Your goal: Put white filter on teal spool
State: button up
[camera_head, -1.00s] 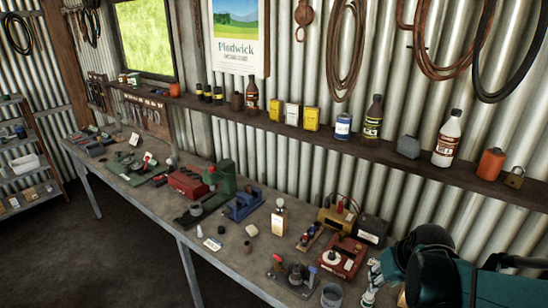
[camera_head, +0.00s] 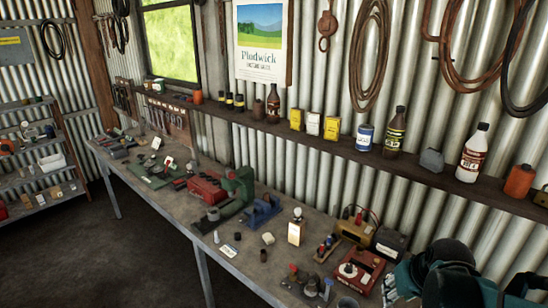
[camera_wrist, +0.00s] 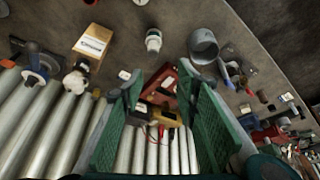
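My gripper (camera_wrist: 172,78) is open and empty in the wrist view, with its two green pads apart and the bench items showing between and beyond them. In the head view my arm is at the lower right corner, partly cut off by the edge. A small white-topped round piece (camera_wrist: 153,40) with a darker band shows beyond the fingers in the wrist view; I cannot tell if it is the white filter. I cannot clearly pick out the teal spool in either view.
The bench (camera_head: 180,205) is crowded along the wall. A red box (camera_head: 360,270), a grey cup (camera_wrist: 203,45) and a cardboard box (camera_wrist: 93,45) are near my gripper. A shelf (camera_head: 330,145) with bottles and tins runs above the bench.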

jog(key=s+a+r+n+t, duration=0.1)
jog(key=s+a+r, duration=0.1)
jog(key=a+r, duration=0.4)
jog(key=s+a+r+n+t+y, duration=0.1)
jog(key=s+a+r, duration=0.1)
jog(key=a+r, duration=0.4)
jog(key=a, duration=0.5)
jog(key=shift+a+r, duration=0.15)
jog(key=shift+a, duration=0.05)
notch_tip(320, 180, down, 9)
jog(key=b, duration=0.8)
jog(key=shift+r, duration=0.2)
dwell(0.5)
